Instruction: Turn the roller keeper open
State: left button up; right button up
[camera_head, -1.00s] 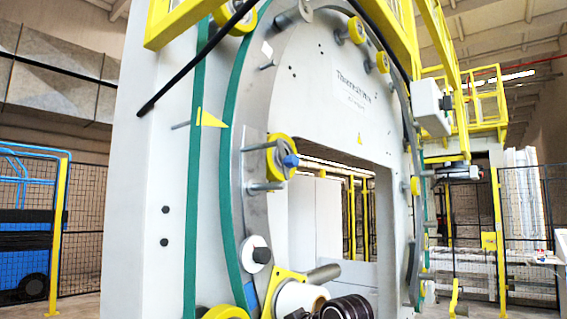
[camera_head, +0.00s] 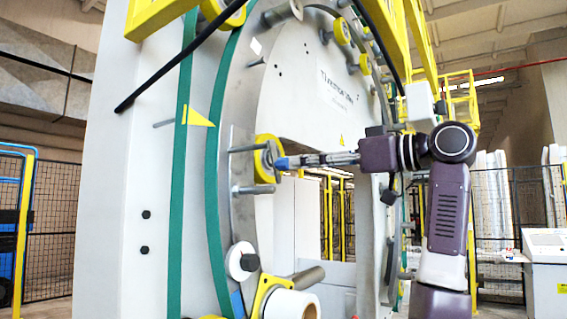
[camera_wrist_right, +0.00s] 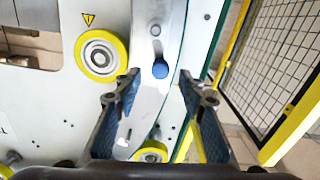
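The yellow roller (camera_head: 267,160) stands on the grey ring's face, between metal pins. A blue knob (camera_head: 281,163), which I take for the roller keeper, sticks out at its right side. My right gripper (camera_head: 298,161) reaches in from the right, its tips close to the knob. In the right wrist view the right gripper (camera_wrist_right: 158,86) is open, with its two fingers well apart. A blue knob (camera_wrist_right: 160,68) shows ahead between the fingertips, on a grey metal strip. I cannot tell whether the fingers touch it. My left gripper is not in view.
The grey ring machine with green bands (camera_head: 214,180) fills the middle. A white roll (camera_head: 292,305) sits below the roller. In the right wrist view, another yellow roller (camera_wrist_right: 102,53) lies left of the fingers and a mesh fence (camera_wrist_right: 270,60) stands at right.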

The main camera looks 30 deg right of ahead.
aim_at(284, 165)
jog(key=p+x, duration=0.2)
jog(key=x, duration=0.4)
jog(key=shift+w, duration=0.15)
jog(key=shift+c, duration=0.5)
grip_shut()
